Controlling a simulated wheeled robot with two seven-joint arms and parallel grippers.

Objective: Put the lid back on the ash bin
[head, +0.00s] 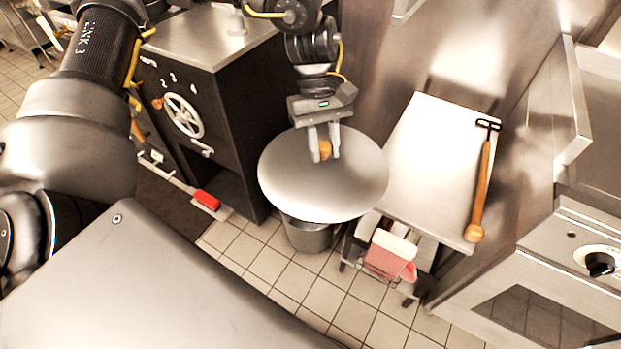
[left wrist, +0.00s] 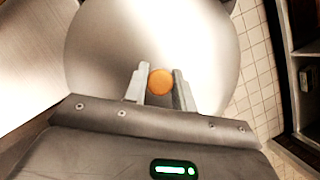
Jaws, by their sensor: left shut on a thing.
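The lid (head: 330,192) is a round, shiny metal disc with a wooden knob (head: 325,149) at its middle. My left gripper (head: 324,156) is shut on the knob, fingers on either side of it. The lid (left wrist: 110,45) and knob (left wrist: 160,82) also show in the left wrist view between the fingers. The ash bin (head: 308,236) is a grey metal bucket on the tiled floor, partly hidden below the lid. The lid looks above the bin; I cannot tell whether they touch. My right gripper is not in view.
A steel side table (head: 425,150) stands right of the lid, with a wooden-handled tool (head: 481,185) on it and a red-and-white cloth (head: 390,257) at its front. A dark cabinet with a handwheel (head: 184,115) stands left. A red-ended brush (head: 206,199) sticks out near it. A stove (head: 560,270) is at right.

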